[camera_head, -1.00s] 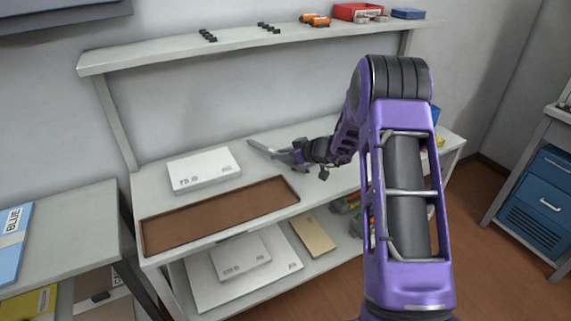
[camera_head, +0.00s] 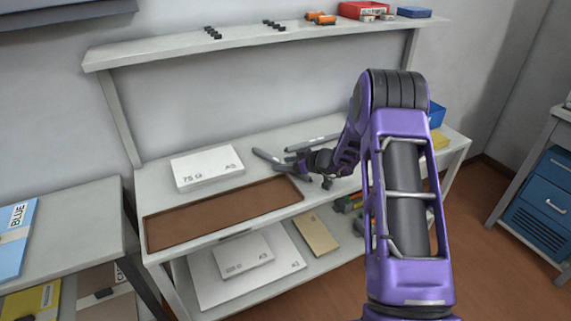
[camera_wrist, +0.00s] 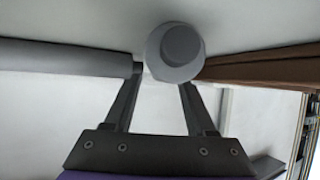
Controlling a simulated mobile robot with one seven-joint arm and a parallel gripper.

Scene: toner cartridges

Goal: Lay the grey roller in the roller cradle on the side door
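A grey roller (camera_wrist: 175,52) shows almost end-on in the wrist view, as a light round end with a darker centre. It sits between the fingertips of my gripper (camera_wrist: 162,80), which look closed against it and are partly hidden behind it. In the head view the grey roller (camera_head: 267,157) reaches left from my gripper (camera_head: 290,163), above the bench just behind the brown tray. A second long grey bar (camera_head: 318,141) lies behind my gripper; the wrist view shows a similar grey bar (camera_wrist: 65,58) at left. I cannot make out a side door or roller cradle.
The brown tray (camera_head: 150,238) is empty at the bench's front. A white paper pack (camera_head: 207,167) lies left of my gripper. The upper shelf (camera_head: 180,47) overhangs the back and holds small parts and a red box (camera_head: 362,10). More packs (camera_head: 243,252) lie below.

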